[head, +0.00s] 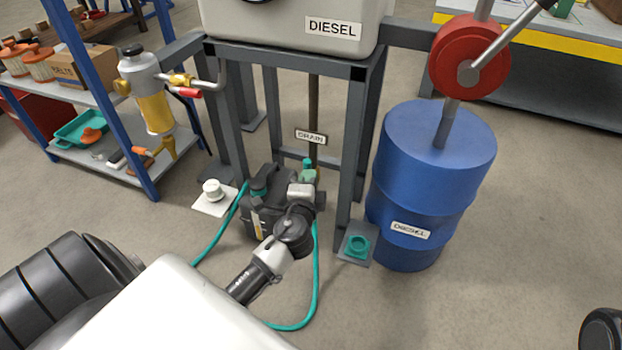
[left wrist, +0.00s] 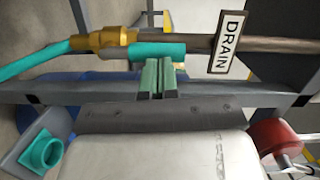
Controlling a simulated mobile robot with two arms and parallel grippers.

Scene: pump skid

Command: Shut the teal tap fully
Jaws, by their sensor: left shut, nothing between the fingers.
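The teal tap (head: 307,161) is on the drain pipe below the DRAIN label (head: 310,136), mostly hidden behind my left gripper in the head view. In the left wrist view the tap's teal handle (left wrist: 158,51) lies roughly along the dark pipe (left wrist: 198,43), beside a brass fitting (left wrist: 106,38). My left gripper (head: 308,174) is at the tap, its green fingers (left wrist: 157,68) shut with nothing between them. The fingertips are right at the handle's side; I cannot tell whether they touch. My right gripper is not in view.
A teal hose (head: 316,285) loops over the floor by a dark container (head: 262,205). The frame's grey legs (head: 349,190) stand around the tap. A blue diesel drum (head: 432,180), a teal ring on a plate (head: 357,246) and a shelf (head: 110,160) stand nearby.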

